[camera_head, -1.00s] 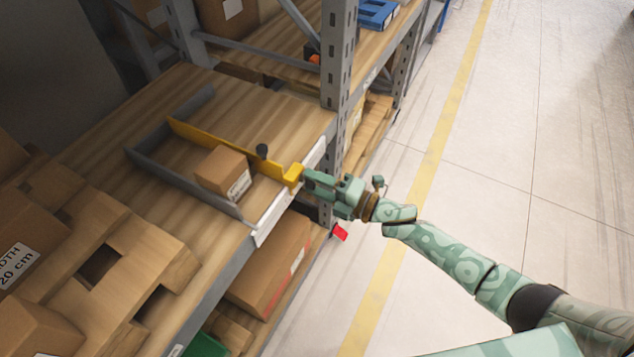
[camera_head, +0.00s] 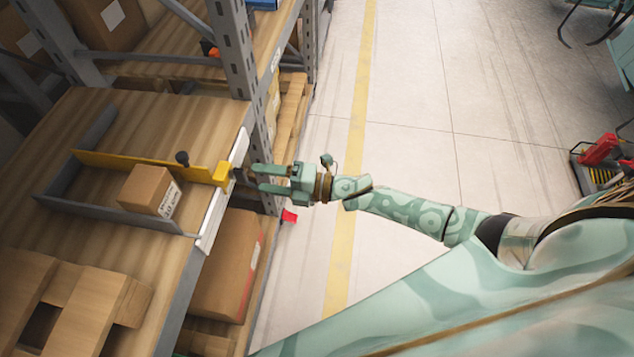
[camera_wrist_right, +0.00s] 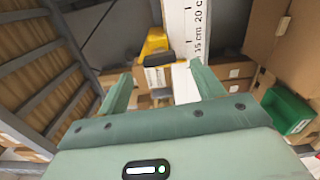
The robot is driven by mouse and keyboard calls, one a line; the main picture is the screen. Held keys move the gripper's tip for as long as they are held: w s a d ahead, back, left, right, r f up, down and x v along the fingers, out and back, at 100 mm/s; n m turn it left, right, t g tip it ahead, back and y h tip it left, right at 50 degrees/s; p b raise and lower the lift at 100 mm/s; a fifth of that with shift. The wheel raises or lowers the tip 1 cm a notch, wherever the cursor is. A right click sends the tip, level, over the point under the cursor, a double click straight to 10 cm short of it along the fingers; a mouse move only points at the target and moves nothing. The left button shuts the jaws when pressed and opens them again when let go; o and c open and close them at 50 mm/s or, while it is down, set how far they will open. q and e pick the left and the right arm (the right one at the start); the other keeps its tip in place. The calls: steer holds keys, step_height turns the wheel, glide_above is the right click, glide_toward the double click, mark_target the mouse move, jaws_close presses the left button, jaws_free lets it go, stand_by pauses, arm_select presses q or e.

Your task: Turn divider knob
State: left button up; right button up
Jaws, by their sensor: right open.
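The yellow divider (camera_head: 140,163) stands across a grey tray frame (camera_head: 62,184) on the wooden shelf. The yellow front end block (camera_head: 221,174) is at the shelf edge by the white scale strip (camera_head: 216,210). My right gripper (camera_head: 256,178) is open and empty just right of the end block, apart from the knob. In the right wrist view, the yellow block (camera_wrist_right: 155,42) and the scale (camera_wrist_right: 196,28) lie ahead, beyond the open fingers (camera_wrist_right: 160,84). My left gripper is not in view.
A small cardboard box (camera_head: 143,189) sits in the frame beside the divider. A grey rack post (camera_head: 236,50) rises close behind my right gripper. Larger boxes (camera_head: 228,265) are on the lower shelf.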

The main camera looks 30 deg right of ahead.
steer(key=v, duration=1.1)
steer(key=shift+s+d, duration=0.2)
steer(key=shift+d, duration=0.15)
